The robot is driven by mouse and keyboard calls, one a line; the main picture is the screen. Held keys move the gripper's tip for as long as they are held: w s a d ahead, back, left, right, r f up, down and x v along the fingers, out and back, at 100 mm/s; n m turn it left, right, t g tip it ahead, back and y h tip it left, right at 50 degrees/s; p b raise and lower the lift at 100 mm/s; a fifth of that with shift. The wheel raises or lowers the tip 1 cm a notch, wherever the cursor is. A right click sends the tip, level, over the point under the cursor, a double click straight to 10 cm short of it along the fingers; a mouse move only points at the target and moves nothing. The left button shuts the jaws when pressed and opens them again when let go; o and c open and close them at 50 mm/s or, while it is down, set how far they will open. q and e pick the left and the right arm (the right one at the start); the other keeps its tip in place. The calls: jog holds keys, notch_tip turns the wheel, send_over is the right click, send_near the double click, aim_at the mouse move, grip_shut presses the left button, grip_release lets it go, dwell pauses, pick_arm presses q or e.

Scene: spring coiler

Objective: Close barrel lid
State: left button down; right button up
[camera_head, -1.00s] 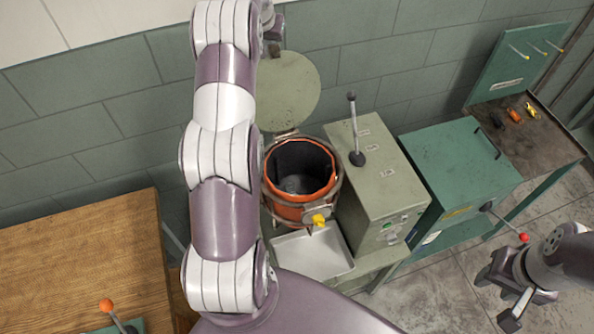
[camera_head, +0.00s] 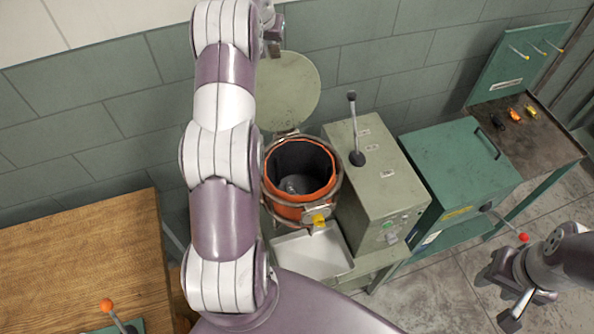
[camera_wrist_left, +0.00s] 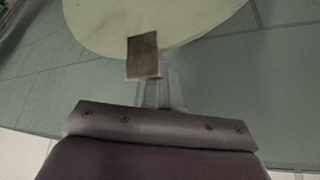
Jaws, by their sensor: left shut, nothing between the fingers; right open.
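The barrel (camera_head: 298,180) is orange with a dark, open inside, and stands at the centre of the head view. Its round olive lid (camera_head: 288,90) is raised, standing open against the wall behind the barrel. My left gripper (camera_head: 274,38) is near the lid's upper left edge, mostly hidden by my arm. In the left wrist view my left gripper (camera_wrist_left: 144,58) is shut and empty, and its fingers overlap the edge of the lid (camera_wrist_left: 150,18); I cannot tell whether they touch. My right gripper (camera_head: 497,290) is open and empty at the lower right, far from the barrel.
A grey-green box with a lever (camera_head: 375,180) stands close to the barrel's right. A green cabinet (camera_head: 460,165) is beyond it. A metal tray (camera_head: 312,252) lies in front of the barrel. A wooden table (camera_head: 90,255) is at the left.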

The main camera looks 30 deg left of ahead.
pick_arm(q)
jog(key=shift+f, duration=0.1)
notch_tip(320, 180, down, 4)
jog(key=shift+r+b, duration=0.25)
jog(key=shift+b, duration=0.95)
jog(key=shift+d, duration=0.1)
